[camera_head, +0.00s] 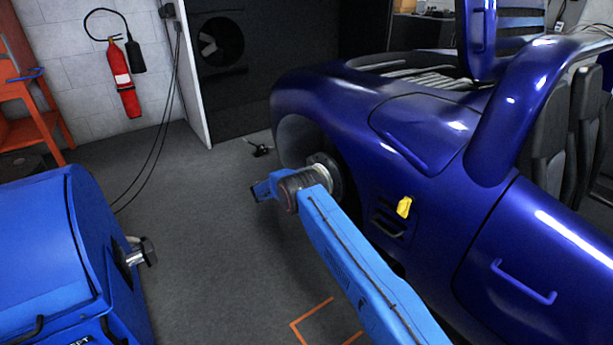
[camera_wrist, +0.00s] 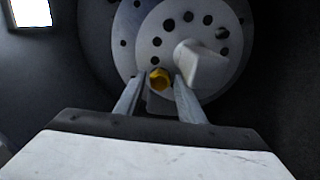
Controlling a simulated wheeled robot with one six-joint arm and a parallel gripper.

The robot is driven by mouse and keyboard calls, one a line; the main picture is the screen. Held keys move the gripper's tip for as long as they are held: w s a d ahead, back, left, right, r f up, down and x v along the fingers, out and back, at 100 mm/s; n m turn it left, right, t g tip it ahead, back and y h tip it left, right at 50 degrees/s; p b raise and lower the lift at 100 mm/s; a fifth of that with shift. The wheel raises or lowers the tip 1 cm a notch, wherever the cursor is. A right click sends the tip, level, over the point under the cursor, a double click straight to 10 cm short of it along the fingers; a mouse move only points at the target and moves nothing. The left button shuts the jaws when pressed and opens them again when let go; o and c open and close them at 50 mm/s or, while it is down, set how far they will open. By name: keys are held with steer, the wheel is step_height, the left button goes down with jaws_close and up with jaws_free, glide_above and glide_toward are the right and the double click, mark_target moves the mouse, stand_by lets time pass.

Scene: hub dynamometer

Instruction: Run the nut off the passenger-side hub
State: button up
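The hub (camera_wrist: 205,22) is a pale round disc with a ring of dark holes and a blunt grey centre boss, filling the upper wrist view. A yellow nut (camera_wrist: 159,79) sits low on its face. My gripper (camera_wrist: 160,76) has one finger on each side of the nut. The fingers look slightly apart from it, though contact is hard to judge. In the head view the hub (camera_head: 331,172) shows partly in the dark blue car's front wheel arch. My blue arm and wrist hide the rest of it, and the nut is hidden there.
The blue car body (camera_head: 420,130) fills the right, with a yellow piece (camera_head: 404,207) on its side. A blue machine (camera_head: 50,250) with a protruding hexagonal shaft (camera_head: 142,252) stands at the left. A red extinguisher (camera_head: 124,80) hangs on the wall. Grey floor between is mostly clear.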

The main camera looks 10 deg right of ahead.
steer(key=shift+m, duration=10.5)
